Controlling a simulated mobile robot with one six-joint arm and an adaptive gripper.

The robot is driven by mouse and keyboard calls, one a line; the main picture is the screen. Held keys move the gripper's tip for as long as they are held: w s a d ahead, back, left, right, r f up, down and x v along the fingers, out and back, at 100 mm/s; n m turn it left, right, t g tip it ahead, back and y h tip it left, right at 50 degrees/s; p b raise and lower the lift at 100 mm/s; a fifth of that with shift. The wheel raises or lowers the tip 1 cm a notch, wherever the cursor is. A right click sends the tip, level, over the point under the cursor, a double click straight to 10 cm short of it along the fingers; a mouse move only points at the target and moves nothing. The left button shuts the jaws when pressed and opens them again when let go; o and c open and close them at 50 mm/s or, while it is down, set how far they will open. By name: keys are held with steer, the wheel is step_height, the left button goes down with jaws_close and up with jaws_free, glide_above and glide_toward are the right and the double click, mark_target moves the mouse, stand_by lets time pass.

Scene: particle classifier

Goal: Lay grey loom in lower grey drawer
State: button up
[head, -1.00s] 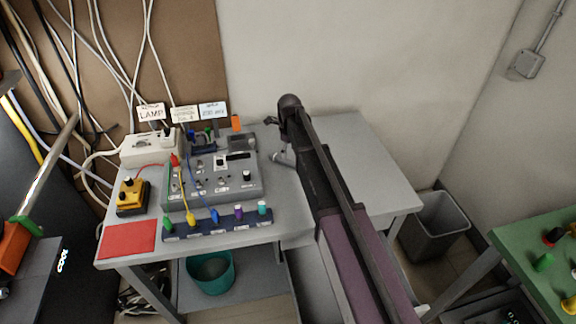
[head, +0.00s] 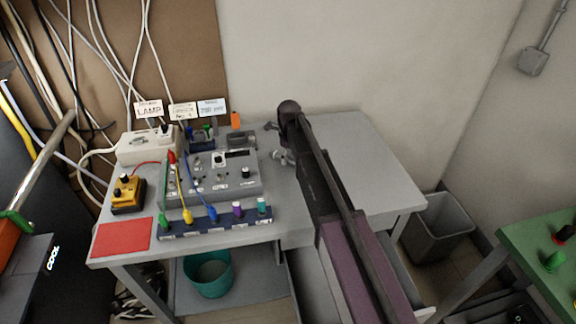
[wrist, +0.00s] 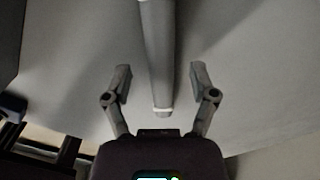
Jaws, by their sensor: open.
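A long grey tube-like piece, which I take to be the grey loom (wrist: 158,50), lies between my fingers in the wrist view, with a pale band at its near end. My gripper (wrist: 160,74) is open, one finger on each side of it, with gaps on both sides. A grey drawer (head: 305,275) appears pulled out under the table's right half. My arm covers much of it, and I cannot tell whether it is the lower one.
The grey table (head: 375,165) is clear on its right. A control box (head: 225,182), a strip of coloured plugs (head: 215,222), a yellow-black box (head: 127,193) and a red sheet (head: 122,238) occupy its left. A teal bin (head: 208,275) stands below; a grey bin (head: 438,228) stands right.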

steer(key=shift+f+b, duration=0.3)
steer(key=shift+f, duration=0.2)
jaws_close()
stand_by(0.3)
